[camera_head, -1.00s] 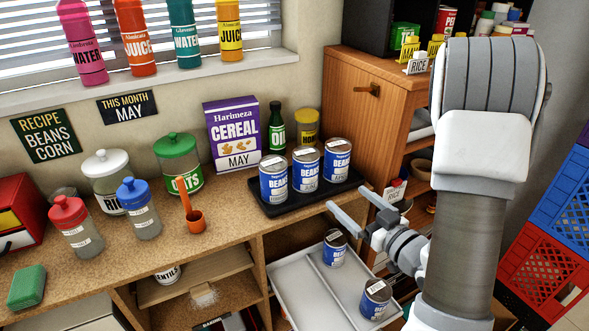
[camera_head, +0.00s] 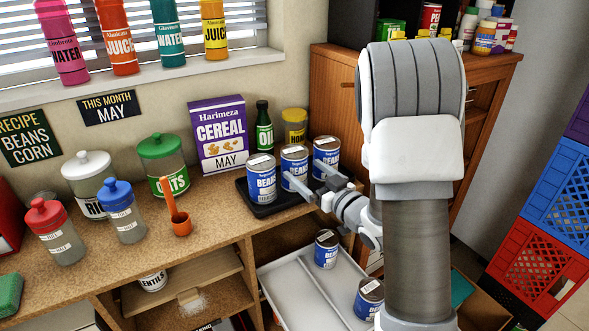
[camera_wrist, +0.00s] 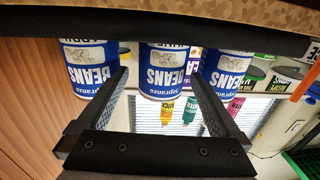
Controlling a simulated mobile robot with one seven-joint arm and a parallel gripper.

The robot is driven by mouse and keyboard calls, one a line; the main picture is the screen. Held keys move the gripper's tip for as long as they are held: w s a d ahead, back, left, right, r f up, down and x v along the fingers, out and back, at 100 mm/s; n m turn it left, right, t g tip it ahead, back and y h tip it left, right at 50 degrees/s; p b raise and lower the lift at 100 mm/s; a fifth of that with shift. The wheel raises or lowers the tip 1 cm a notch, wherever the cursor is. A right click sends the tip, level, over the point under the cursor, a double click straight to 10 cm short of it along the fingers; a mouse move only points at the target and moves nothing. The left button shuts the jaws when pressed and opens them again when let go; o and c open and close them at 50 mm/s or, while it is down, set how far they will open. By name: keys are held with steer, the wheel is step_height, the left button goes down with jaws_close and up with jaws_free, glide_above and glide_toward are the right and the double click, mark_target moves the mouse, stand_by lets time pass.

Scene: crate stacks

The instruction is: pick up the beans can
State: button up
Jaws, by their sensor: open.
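Three blue beans cans stand in a row on a black tray (camera_head: 265,209) on the counter: the left can (camera_head: 262,180), the middle can (camera_head: 294,167) and the right can (camera_head: 326,158). My gripper (camera_head: 305,172) is open and empty in front of the row, its fingers pointing at the cans. In the wrist view, upside down, the middle can (camera_wrist: 164,70) shows between the two fingers, with the other cans (camera_wrist: 90,65) (camera_wrist: 226,75) outside them. I cannot tell whether a finger touches a can. My gripper partly hides the middle and right cans in the head view.
Two more beans cans (camera_head: 327,249) (camera_head: 369,299) stand in a white open drawer (camera_head: 292,291) below. A cereal box (camera_head: 219,134), an oil bottle (camera_head: 264,127) and a yellow-labelled can (camera_head: 294,127) stand behind the row. A wooden cabinet (camera_head: 336,101) rises behind to the right.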

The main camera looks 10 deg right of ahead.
steer(key=x, duration=0.5)
steer(key=shift+a, duration=0.25)
jaws_close()
